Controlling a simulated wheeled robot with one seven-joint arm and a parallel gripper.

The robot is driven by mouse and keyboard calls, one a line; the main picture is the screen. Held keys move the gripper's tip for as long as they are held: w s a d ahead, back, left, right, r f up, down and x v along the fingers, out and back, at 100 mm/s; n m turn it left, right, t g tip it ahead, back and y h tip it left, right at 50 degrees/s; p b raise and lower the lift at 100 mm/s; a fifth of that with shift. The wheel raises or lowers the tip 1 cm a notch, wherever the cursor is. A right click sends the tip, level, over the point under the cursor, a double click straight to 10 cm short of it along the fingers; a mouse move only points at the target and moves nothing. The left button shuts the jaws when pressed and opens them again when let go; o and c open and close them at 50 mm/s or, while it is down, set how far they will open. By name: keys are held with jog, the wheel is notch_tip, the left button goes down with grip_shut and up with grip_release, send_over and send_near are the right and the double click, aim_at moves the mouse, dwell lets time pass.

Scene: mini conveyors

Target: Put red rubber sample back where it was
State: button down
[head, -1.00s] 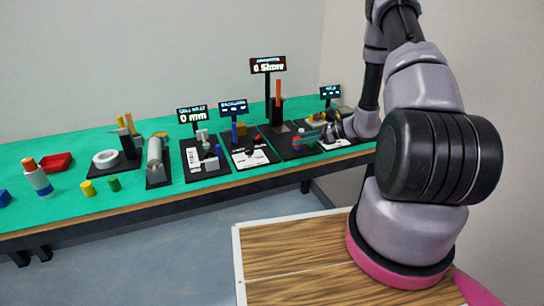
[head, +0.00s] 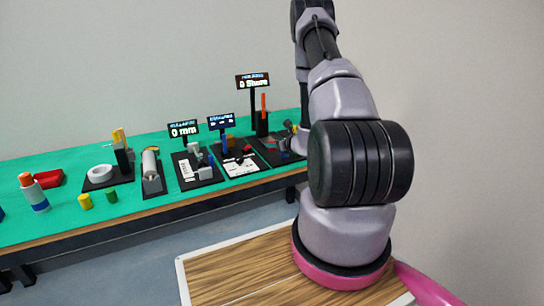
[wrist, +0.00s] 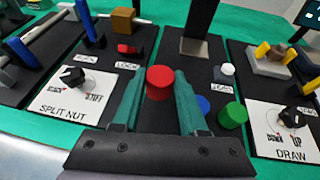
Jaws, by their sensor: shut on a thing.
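In the wrist view a red cylinder (wrist: 160,80), which looks like the red rubber sample, is between the tips of my teal gripper (wrist: 159,92). The fingers are shut on it. It appears over the dark pad of a station, in front of a metal block and black post (wrist: 197,40). Whether its underside touches the pad cannot be told.
A green cylinder (wrist: 232,115), a blue piece (wrist: 203,104) and a white piece (wrist: 227,72) lie close right of my right finger. A split nut panel (wrist: 75,95) is left and a draw panel (wrist: 285,125) right. The head view shows the green bench (head: 70,215).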

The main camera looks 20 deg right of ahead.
aim_at(274, 161)
jog(key=shift+f, duration=2.3)
jog(key=shift+f, duration=0.15)
jog(key=shift+c, duration=2.2)
grip_release()
